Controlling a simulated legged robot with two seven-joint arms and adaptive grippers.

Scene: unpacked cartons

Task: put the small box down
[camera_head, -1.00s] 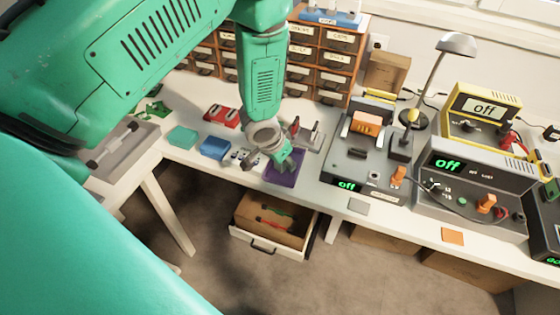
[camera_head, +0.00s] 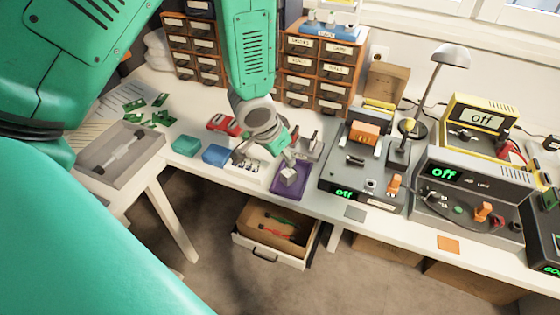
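The small box (camera_head: 289,176) is a pale grey block resting in a shallow purple tray (camera_head: 291,194) on the white workbench. My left gripper (camera_head: 266,158) is above and to the left of the tray, near the bench's front edge. Its fingers look spread apart, one toward the left and one green-tipped toward the box. Nothing shows between them. The right fingertip lies close to the box's upper edge in the picture, and I cannot tell whether it touches. My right gripper is not in view.
A blue bin (camera_head: 216,155), a teal bin (camera_head: 186,145) and a red bin (camera_head: 223,125) stand left of the gripper. A grey soldering device (camera_head: 352,180) is right of the tray. An open drawer (camera_head: 268,251) sticks out below the bench.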

